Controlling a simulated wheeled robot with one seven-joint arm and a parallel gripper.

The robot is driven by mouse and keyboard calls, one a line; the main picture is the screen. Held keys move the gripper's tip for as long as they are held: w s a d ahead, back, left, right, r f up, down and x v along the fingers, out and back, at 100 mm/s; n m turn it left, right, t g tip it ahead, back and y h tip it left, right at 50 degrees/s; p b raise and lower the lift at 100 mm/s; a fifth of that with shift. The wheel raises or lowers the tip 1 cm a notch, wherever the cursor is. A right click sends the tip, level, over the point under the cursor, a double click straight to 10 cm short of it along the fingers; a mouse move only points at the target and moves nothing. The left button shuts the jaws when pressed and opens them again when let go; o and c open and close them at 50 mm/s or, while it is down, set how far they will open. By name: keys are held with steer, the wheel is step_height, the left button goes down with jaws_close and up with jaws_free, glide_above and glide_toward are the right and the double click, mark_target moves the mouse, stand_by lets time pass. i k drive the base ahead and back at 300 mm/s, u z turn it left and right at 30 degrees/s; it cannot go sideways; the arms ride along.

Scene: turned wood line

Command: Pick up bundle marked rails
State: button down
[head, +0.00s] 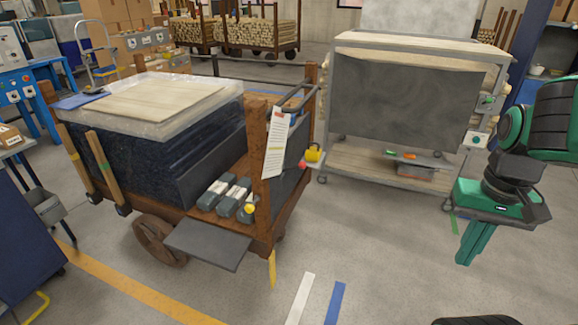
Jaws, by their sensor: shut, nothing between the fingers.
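My gripper (466,262) hangs at the right over open floor, fingers down. It is shut and empty, and well apart from the cart. Several small grey bundles with pale bands (218,190) lie side by side on the front deck of the wooden cart (258,235). Any marking on them is too small to read, so I cannot tell which, if any, is marked rails. The cart's front post hides part of the rightmost one. A white printed sheet (276,143) hangs on that post; its text is not readable.
A grey panel (208,245) juts from the cart's front. A large dark wrapped stack (160,150) fills its rear. A metal shelf trolley (350,160) stands behind, with tools low down. Racks of wooden rods (250,35) stand farther back. Floor between cart and gripper is clear.

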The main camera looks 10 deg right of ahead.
mark_target(208, 200)
steer(key=u, duration=0.05)
steer(key=i, duration=1)
steer(key=z, duration=0.1)
